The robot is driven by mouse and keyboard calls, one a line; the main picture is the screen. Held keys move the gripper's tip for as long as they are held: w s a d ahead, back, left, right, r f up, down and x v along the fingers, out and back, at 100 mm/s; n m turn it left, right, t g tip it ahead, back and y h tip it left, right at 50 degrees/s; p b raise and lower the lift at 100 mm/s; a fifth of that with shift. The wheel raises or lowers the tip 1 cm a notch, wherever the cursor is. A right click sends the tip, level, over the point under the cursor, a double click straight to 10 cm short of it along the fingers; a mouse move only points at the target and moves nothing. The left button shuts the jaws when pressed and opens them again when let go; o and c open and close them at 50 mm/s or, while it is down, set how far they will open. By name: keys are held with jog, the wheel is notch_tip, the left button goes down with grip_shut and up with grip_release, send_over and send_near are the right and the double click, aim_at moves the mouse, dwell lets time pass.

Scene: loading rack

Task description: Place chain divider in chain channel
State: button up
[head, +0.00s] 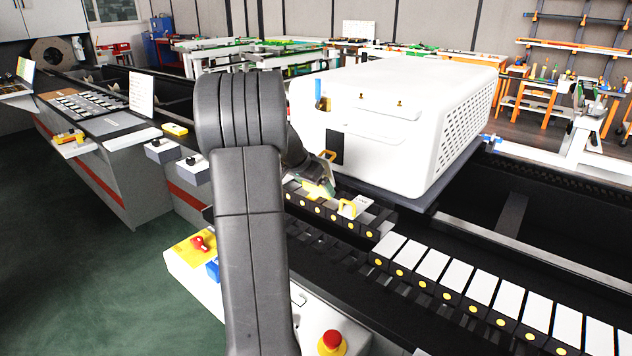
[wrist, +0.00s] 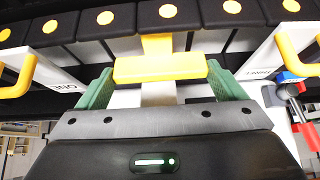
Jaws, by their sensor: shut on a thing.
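My gripper (head: 318,182) reaches down beside the chain in the head view, partly hidden by my arm. In the wrist view, its green fingers (wrist: 160,88) are shut on a piece with a yellow T-shaped handle (wrist: 160,68) and a white body, which looks like the chain divider. It stands against the dark chain links with yellow dots (wrist: 166,11). In the head view, the chain's near run (head: 450,274) has white tops, and its far run by the gripper sits lower in the dark channel. I cannot tell whether the divider touches the channel floor.
White labelled plates with yellow handles stand on either side, left (wrist: 21,76) and right (wrist: 291,52). A large white housing (head: 400,110) stands just behind the gripper. A red emergency button (head: 332,341) is in front. A red and blue part (wrist: 292,95) is at right.

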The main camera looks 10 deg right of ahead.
jog(key=shift+w+d+r+g+y+p, duration=0.15)
jog(key=shift+g+y+p, duration=0.25)
jog(key=shift+p, duration=2.05)
jog(key=shift+w+d+r+g+y+p, duration=0.1)
jog(key=shift+d+r+g+y+p, duration=0.3)
jog(key=shift+p, duration=2)
jog(key=shift+a+f+b, duration=0.2)
jog(key=shift+f+b, duration=0.45)
jog(key=shift+f, duration=0.6)
jog(key=shift+s+a+f+b, duration=0.3)
jog(key=shift+s+f+b, duration=0.05)
jog(key=shift+s+f, duration=0.3)
jog(key=o, duration=0.8)
jog(key=shift+a+r, duration=0.15)
jog(key=shift+r, duration=0.45)
jog(key=b+v, duration=0.1)
jog(key=v, duration=0.9)
jog(key=shift+w+d+r+b, duration=0.25)
jog(key=shift+w+r+b, duration=0.05)
jog(key=shift+r+b, duration=0.1)
